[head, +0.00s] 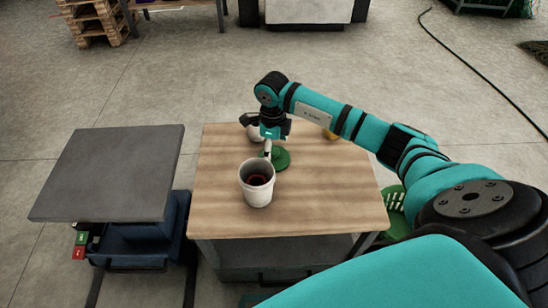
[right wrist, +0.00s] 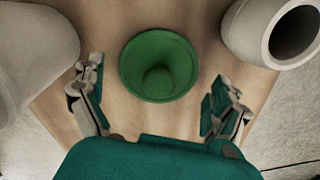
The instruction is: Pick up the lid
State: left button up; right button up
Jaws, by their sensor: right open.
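The lid (head: 282,158) is a round green piece lying on the wooden table, just behind the white bucket. In the right wrist view the lid (right wrist: 178,52) shows as a green disc with a raised knob in its middle. My right gripper (head: 268,150) points down over the lid. In the right wrist view my right gripper (right wrist: 158,88) is open, with one finger on each side of the lid's near part and nothing held. The gap in height between fingers and lid is hard to judge. My left gripper is in no view.
The white bucket (head: 257,190) stands open at the table's middle, close to the gripper, with something dark reddish inside. A pale container (head: 256,135) and a yellow thing (head: 330,135) are partly hidden behind my arm. The table (head: 320,205) is clear at the front right. A grey-topped cart (head: 110,175) stands left.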

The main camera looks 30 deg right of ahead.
jog(key=shift+f, duration=0.75)
jog(key=shift+c, duration=0.3)
